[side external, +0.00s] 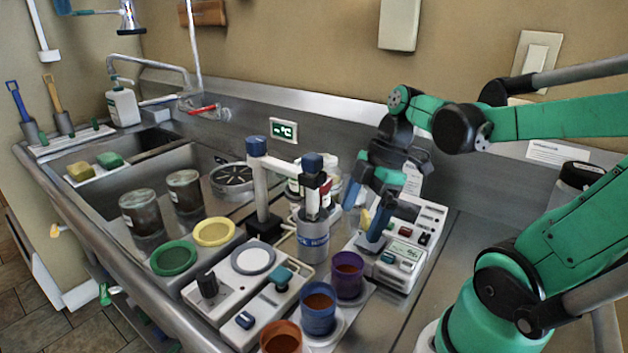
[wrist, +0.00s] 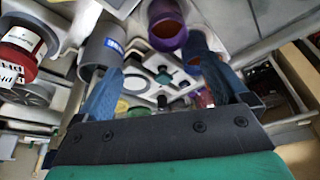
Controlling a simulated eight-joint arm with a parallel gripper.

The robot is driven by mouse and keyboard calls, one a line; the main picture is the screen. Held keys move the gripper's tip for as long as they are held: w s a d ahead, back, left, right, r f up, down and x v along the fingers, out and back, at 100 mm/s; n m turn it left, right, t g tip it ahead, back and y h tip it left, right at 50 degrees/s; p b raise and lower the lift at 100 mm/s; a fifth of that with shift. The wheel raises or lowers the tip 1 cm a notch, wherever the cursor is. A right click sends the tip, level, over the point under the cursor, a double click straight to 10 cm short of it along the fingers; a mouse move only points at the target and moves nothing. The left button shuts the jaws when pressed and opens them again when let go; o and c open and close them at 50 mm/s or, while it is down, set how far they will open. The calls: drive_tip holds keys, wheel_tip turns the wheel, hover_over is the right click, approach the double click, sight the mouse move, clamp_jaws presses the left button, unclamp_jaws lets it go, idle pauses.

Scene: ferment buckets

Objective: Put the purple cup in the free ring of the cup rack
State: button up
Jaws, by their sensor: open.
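The purple cup (side external: 348,275) stands upright with brown contents at the front of the counter in the side view. In the wrist view the purple cup (wrist: 167,28) is at the top, beyond my fingers. My gripper (side external: 365,215) is open and empty, above and behind the cup, with blue fingers apart; the wrist view shows both fingers (wrist: 158,78). A blue cup (side external: 318,312) and an orange cup (side external: 281,339) stand in a row in front of the purple cup. A pale rack-like base (side external: 337,331) shows partly beneath them; I cannot make out its free ring.
A grey labelled cylinder (side external: 313,240) and a post with a blue-capped arm (side external: 262,190) stand left of my gripper. A white instrument (side external: 404,258) with buttons is close on the right. A white control panel (side external: 225,298) lies left of the cups. Bare counter (side external: 437,265) lies further right.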

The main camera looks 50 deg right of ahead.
drive_tip(key=w+a+r+m+t+h, duration=0.1)
drive_tip(key=w+a+m+t+h, duration=0.2)
drive_tip(key=m, duration=0.8)
drive_tip(key=w+a+t, duration=0.2)
drive_tip(key=a, duration=0.2)
drive_tip(key=shift+w+a, duration=0.1)
idle(0.3)
